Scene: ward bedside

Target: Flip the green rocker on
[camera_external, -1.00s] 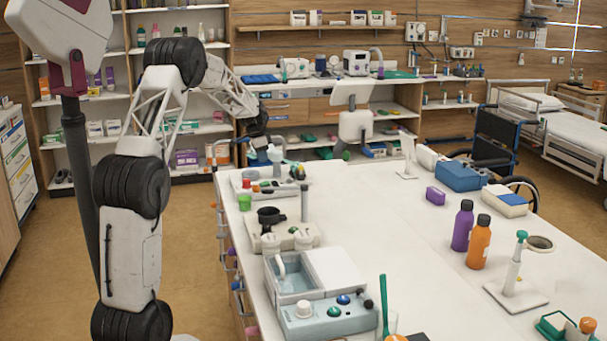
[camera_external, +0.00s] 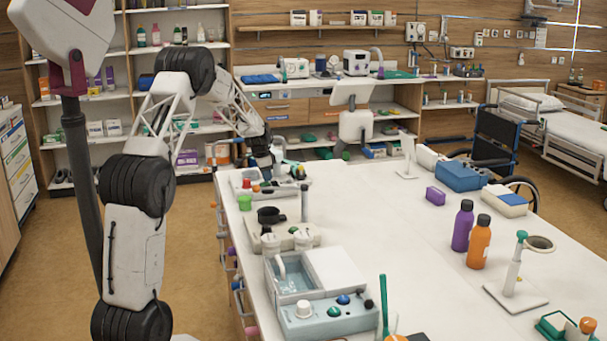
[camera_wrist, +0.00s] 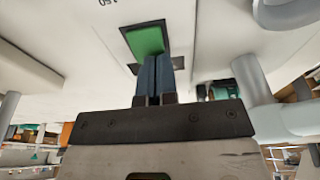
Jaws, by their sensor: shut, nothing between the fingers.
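The green rocker (camera_wrist: 146,40) sits in a dark frame on a white panel, at the top middle of the wrist view. My gripper (camera_wrist: 154,58) is shut and empty. Its fingertips are at the lower edge of the rocker in that view; I cannot tell whether they touch it. In the external view my gripper (camera_external: 264,168) points down over the white device (camera_external: 240,190) at the far left end of the table. The rocker cannot be made out there, and the arm covers part of the device.
A grey post and arm (camera_wrist: 262,95) stand close on the right in the wrist view. In the external view a round-cupped device (camera_external: 290,239) and a blue-grey basin unit (camera_external: 322,318) stand nearer on the white table (camera_external: 380,215). The table's middle is clear.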

